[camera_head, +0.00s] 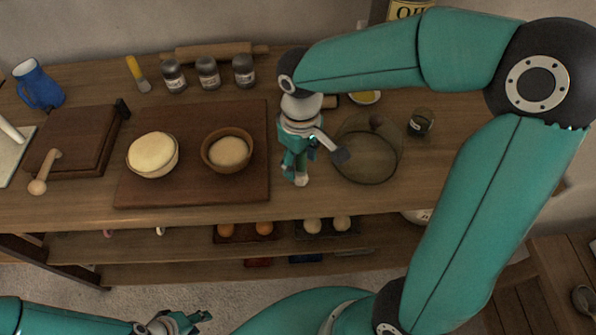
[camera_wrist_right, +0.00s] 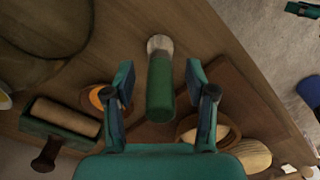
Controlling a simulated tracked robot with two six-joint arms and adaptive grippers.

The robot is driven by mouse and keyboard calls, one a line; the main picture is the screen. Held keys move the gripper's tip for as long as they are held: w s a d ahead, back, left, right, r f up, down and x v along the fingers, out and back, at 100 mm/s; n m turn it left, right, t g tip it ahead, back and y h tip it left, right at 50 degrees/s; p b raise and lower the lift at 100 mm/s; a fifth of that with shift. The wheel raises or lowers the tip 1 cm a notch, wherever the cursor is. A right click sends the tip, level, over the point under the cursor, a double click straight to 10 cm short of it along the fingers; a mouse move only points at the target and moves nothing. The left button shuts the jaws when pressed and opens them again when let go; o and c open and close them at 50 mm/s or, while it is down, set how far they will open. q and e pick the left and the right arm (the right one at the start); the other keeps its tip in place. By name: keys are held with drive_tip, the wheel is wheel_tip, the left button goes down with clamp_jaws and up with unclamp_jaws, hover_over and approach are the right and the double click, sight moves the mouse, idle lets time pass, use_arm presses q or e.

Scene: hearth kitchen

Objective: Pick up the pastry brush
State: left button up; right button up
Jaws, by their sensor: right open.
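A brush (camera_wrist_right: 160,85) with a thick green handle and a pale round bristle end lies on the counter beside the large board in the right wrist view. Its pale tip (camera_head: 301,180) shows just below the right gripper in the head view. My right gripper (camera_wrist_right: 160,76) is open, with one finger on each side of the brush and gaps to both. In the head view the right gripper (camera_head: 312,160) hides most of the brush. A second brush (camera_head: 138,74), yellow-handled, lies at the back left. My left gripper (camera_head: 185,323) is at the bottom edge, apart from the counter.
Several spice jars (camera_head: 208,74) and a rolling pin (camera_head: 215,51) line the back.

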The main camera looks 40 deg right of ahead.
clamp_jaws()
